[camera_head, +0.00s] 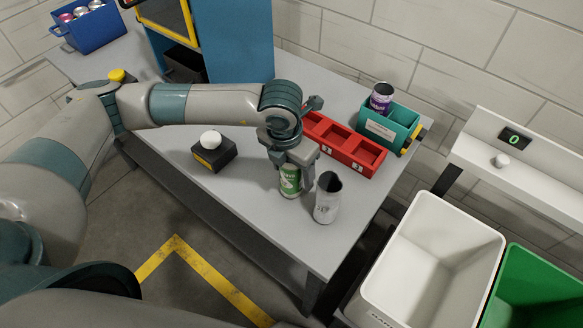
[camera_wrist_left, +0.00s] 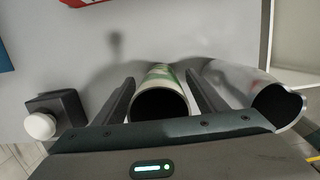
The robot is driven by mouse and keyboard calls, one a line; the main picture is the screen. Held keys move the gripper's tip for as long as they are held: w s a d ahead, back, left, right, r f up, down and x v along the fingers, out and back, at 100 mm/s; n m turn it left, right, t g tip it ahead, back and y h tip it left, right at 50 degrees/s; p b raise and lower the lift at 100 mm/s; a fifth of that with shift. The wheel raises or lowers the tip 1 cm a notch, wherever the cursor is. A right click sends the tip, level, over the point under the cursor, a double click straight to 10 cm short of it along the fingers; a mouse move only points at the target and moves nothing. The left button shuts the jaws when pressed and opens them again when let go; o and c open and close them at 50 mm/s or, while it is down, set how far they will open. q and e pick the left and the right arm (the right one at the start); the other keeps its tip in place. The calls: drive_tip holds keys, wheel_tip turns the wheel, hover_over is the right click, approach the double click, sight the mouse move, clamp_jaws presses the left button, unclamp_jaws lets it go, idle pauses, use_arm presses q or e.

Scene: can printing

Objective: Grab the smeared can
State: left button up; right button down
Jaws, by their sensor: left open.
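A green and white can (camera_head: 290,182) stands on the grey table (camera_head: 245,235). My left gripper (camera_head: 293,178) points down over it with its fingers open. In the left wrist view the green and white can (camera_wrist_left: 162,80) lies between the two fingers (camera_wrist_left: 163,92), with a gap visible on either side. A grey-silver can (camera_head: 327,200) with an open dark top stands just right of it; in the left wrist view this can (camera_wrist_left: 238,82) is outside the right finger and shows a faint reddish patch. I cannot tell for certain which can is smeared. My right gripper is out of view.
A black box with a white button (camera_head: 210,141) sits left of the gripper. A red numbered tray (camera_head: 345,150) and a teal bin (camera_head: 400,125) holding a purple can (camera_head: 381,98) are behind. White (camera_head: 428,255) and green (camera_head: 540,290) bins stand right of the table.

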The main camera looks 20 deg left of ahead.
use_arm(q)
drive_tip(key=shift+f, duration=0.2)
idle(0.3)
drive_tip(key=c, duration=1.1)
drive_tip(key=shift+r, duration=0.15)
drive_tip(key=shift+r+b, duration=0.25)
drive_tip(key=shift+b, duration=0.05)
wheel_tip(320, 180, up, 8)
drive_tip(key=b, duration=0.3)
drive_tip(key=shift+r, duration=0.65)
